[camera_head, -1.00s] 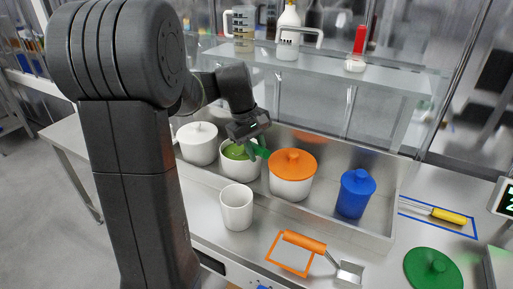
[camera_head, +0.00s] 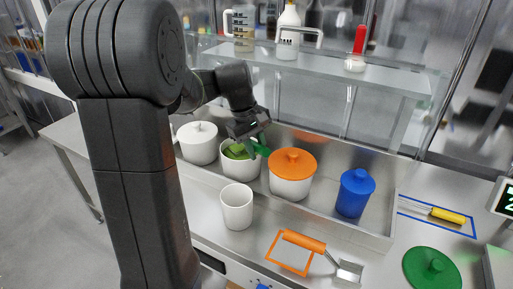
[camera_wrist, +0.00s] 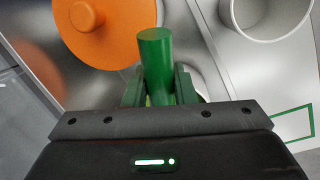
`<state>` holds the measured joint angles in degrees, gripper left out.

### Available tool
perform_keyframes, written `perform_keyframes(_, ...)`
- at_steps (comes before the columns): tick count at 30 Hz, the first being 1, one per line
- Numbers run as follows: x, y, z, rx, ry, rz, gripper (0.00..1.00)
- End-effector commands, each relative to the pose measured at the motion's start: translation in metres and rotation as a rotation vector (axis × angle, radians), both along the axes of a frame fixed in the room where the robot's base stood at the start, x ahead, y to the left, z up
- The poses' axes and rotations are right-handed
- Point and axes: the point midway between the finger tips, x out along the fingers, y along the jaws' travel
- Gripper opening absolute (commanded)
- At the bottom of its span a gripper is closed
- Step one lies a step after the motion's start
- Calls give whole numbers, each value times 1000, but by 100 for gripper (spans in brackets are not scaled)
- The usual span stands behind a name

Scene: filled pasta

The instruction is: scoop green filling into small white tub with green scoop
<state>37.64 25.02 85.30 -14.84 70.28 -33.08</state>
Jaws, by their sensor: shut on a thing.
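My gripper (camera_head: 250,130) is shut on the handle of the green scoop (camera_head: 262,149), over the open white pot (camera_head: 240,167) of green filling (camera_head: 232,155). The scoop's handle (camera_wrist: 155,55) stands between the jaws in the wrist view. Its head appears to be in the pot at the filling, and part of it is hard to tell from the filling. The small white tub (camera_head: 237,207) stands upright in front of the pots on the counter, apart from my gripper. Its rim shows at the top right of the wrist view (camera_wrist: 236,28).
In the metal tray (camera_head: 378,238) stand a white lidded pot (camera_head: 198,144), an orange-lidded pot (camera_head: 291,188) and a blue lidded jar (camera_head: 353,194). A shelf (camera_head: 330,67) spans behind.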

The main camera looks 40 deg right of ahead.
Motion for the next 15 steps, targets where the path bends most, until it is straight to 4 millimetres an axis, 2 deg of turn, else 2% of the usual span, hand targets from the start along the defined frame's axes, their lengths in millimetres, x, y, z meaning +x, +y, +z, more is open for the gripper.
perform_keyframes(3,0,0,14,-1,-1,0,1)
perform_keyframes(15,0,0,46,-1,-1,0,1)
